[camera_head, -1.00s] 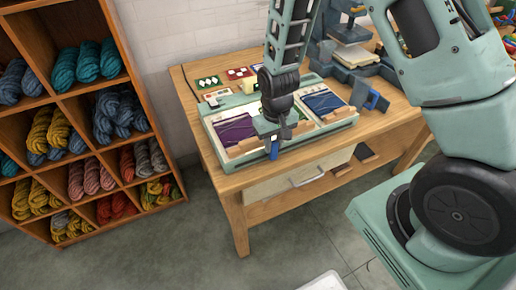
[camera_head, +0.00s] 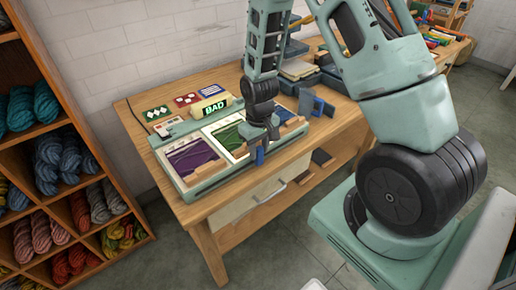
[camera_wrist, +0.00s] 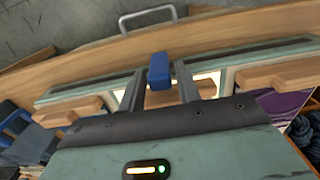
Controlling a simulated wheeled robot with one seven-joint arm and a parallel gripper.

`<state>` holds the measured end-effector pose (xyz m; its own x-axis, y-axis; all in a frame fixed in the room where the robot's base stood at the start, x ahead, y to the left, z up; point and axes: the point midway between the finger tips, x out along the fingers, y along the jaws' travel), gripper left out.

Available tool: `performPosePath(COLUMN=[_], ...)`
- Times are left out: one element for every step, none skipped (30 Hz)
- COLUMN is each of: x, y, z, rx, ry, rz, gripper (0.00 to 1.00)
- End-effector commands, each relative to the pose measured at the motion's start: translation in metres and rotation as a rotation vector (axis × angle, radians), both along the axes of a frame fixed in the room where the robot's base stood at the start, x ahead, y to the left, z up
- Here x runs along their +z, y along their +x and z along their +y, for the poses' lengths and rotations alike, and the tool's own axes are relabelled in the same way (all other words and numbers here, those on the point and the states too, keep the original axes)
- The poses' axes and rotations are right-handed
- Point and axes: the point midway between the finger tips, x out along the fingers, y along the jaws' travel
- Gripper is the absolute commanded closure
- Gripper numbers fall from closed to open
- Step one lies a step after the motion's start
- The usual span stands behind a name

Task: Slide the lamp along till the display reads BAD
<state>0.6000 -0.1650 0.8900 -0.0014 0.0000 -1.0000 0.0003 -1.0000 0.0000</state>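The display (camera_head: 214,108) stands behind the sample tray (camera_head: 205,183) and reads BAD in light letters on green. In the tray, a purple sample (camera_head: 192,157) lies at left and a green, brightly lit sample (camera_head: 228,137) in the middle. The lamp's blue handle (camera_head: 260,156) is at the tray's front, by the middle section. My gripper (camera_head: 263,147) is there, its fingers close on both sides of the handle. In the wrist view, the blue handle (camera_wrist: 158,70) is between the two fingers of my gripper (camera_wrist: 159,84). My arm hides part of the tray's right section.
Wooden blocks (camera_wrist: 285,75) stand along the tray's front. The wooden table (camera_head: 135,110) also holds sample cards (camera_head: 157,113) and a dark blue-grey device (camera_head: 316,103). A drawer handle (camera_head: 270,192) sticks out below. A shelf of wool skeins (camera_head: 62,160) stands at left.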

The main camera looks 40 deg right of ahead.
Motion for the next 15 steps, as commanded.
performPosePath(x=[0.0, 0.0, 0.0, 0.0, 0.0, 0.0, 0.0, 0.0, 0.0, 0.001, 0.002, 0.005, 0.007, 0.01, 0.015], y=[0.0, 0.0, 0.0, 0.0, 0.0, 0.0, 0.0, 0.0, 0.0, 0.001, 0.001, 0.001, 0.001, 0.002, 0.002], z=[0.0, 0.0, 0.0, 0.0, 0.0, 0.0, 0.0, 0.0, 0.0, 0.0, 0.0, 0.0, 0.0, 0.0, 0.0], rx=[0.0, 0.0, 0.0, 0.0, 0.0, 0.0, 0.0, 0.0, 0.0, 0.0, 0.0, 0.0, 0.0, 0.0, 0.0], ry=[0.0, 0.0, 0.0, 0.0, 0.0, 0.0, 0.0, 0.0, 0.0, 0.0, 0.0, 0.0, 0.0, 0.0, -0.001], rz=[0.0, -0.001, -0.001, -0.001, -0.001, -0.001, -0.001, -0.001, -0.001, -0.002, -0.002, -0.003, -0.004, -0.005, -0.005], gripper=[0.55, 0.55, 0.55, 0.55, 0.55, 0.55, 0.55, 0.55, 0.55, 0.55, 0.55, 0.55, 0.55, 0.55, 0.55])
